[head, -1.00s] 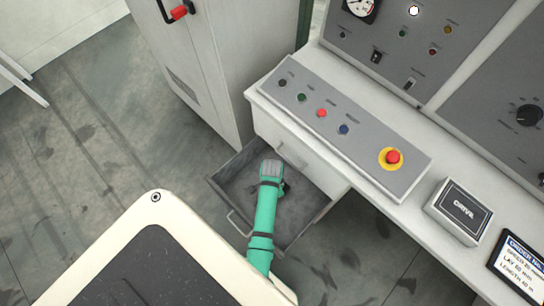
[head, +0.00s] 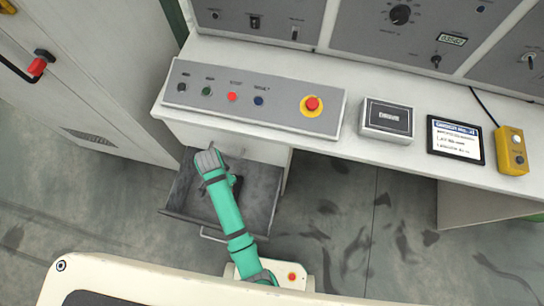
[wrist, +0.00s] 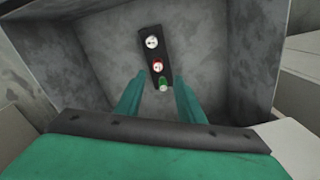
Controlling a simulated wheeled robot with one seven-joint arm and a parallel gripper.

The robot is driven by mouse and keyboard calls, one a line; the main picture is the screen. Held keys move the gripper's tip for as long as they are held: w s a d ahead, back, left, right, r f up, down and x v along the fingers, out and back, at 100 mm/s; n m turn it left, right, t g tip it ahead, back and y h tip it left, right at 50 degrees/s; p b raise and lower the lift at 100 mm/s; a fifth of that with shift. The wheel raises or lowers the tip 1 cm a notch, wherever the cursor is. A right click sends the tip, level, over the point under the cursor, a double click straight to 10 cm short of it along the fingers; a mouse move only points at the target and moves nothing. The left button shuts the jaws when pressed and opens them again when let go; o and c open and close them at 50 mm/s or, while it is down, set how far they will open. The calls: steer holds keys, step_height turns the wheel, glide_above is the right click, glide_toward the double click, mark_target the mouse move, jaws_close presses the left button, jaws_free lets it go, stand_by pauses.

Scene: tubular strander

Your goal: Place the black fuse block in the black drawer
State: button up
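The open drawer (head: 263,192) has a dark grey, scuffed inside and sticks out under the desk. It fills most of the wrist view (wrist: 252,50). The black fuse block (wrist: 152,58) is a narrow bar with white, red and green round parts in a row.
Above the drawer is a desk with a button panel (head: 250,98), a grey box (head: 387,119), a tablet (head: 455,139) and a yellow pendant (head: 511,150). A grey cabinet (head: 85,90) stands left of the drawer. The floor right of the drawer is clear.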

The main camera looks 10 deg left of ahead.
steer(key=s+d+r+n+t+y, duration=0.1)
steer(key=s+d+r+t+y, duration=0.25)
steer(key=s+d+t, duration=0.3)
steer(key=s+d+r+n+t+h, duration=0.2)
steer(key=s+d+r+t, duration=0.2)
steer(key=d+r, duration=0.4)
steer(key=s+d+r+n+t+h, duration=0.2)
steer(key=d+r, duration=0.6)
steer(key=r, duration=0.8)
steer(key=s+t, duration=0.2)
steer(key=shift+s+d+t, duration=0.35)
steer(key=shift+s+d, duration=0.05)
steer(key=shift+w, duration=0.1)
steer(key=shift+c, duration=0.5)
steer(key=shift+a+f, duration=0.1)
